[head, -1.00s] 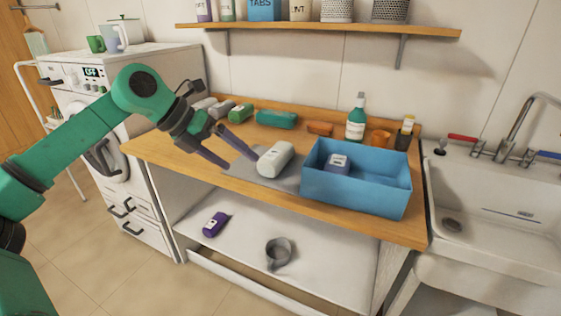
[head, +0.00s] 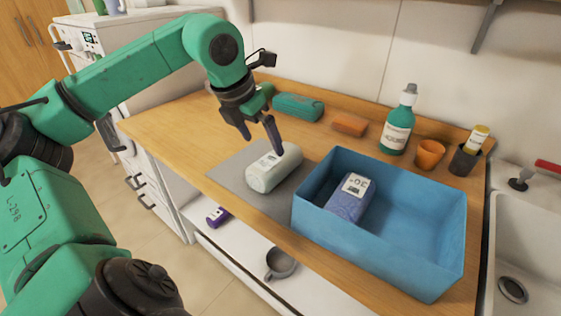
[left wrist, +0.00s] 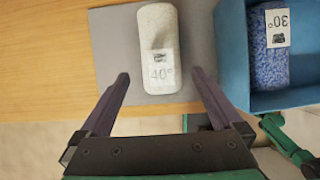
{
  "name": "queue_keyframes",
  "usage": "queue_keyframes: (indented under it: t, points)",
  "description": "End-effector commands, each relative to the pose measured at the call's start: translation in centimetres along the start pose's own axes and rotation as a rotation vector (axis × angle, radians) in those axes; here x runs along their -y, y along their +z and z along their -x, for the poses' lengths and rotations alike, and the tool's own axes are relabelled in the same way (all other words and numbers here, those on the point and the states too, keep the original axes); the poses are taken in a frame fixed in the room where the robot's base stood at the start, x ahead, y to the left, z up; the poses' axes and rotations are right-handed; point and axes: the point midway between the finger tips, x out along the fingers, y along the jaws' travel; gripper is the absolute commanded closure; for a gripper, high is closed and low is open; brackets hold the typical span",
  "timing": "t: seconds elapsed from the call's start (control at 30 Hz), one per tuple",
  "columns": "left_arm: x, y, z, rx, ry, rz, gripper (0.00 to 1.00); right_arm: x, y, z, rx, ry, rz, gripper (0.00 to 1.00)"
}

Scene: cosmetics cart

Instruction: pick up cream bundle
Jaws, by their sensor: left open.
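The cream bundle (head: 273,170) lies on a grey mat (head: 228,171) on the wooden counter. In the left wrist view the bundle (left wrist: 158,50) has a white label reading 40°. My left gripper (head: 262,142) is above the bundle, its fingers pointing down. In the left wrist view its open fingers (left wrist: 160,76) stand to either side of the bundle's near end, with nothing between them gripped. My right gripper does not show.
A blue bin (head: 385,240) holding a blue-purple bundle (head: 350,200) labelled 30° stands right of the mat. Behind are a green bundle (head: 298,106), an orange block (head: 349,124), a green bottle (head: 397,125) and an orange cup (head: 430,154). The counter's left part is clear.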

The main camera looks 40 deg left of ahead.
Motion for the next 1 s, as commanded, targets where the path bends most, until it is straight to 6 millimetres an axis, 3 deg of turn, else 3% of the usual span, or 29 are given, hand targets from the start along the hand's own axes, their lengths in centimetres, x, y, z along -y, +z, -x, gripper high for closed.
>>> queue_keyframes:
  t: [0.13, 0.33, 0.5, 0.6, 0.87, 1.0]
  points:
    - [0.1, 0.0, -3.6, -0.003, -0.004, 0.001, 0.00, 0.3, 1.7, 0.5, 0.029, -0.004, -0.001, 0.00]
    - [0.1, 0.2, -6.1, -0.004, -0.004, 0.000, 0.00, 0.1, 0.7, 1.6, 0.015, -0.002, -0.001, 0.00]
    - [0.3, 0.7, -8.2, -0.004, -0.010, 0.002, 0.00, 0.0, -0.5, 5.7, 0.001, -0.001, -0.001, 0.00]
    - [0.2, 0.5, -9.5, -0.003, -0.007, 0.002, 0.00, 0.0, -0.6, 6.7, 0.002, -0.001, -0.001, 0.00]
    - [0.1, 0.2, -10.6, 0.000, -0.001, 0.001, 0.00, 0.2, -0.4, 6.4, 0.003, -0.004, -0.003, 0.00]
    - [0.1, 0.2, -10.5, 0.000, -0.002, 0.001, 0.54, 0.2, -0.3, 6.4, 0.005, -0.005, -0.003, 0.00]
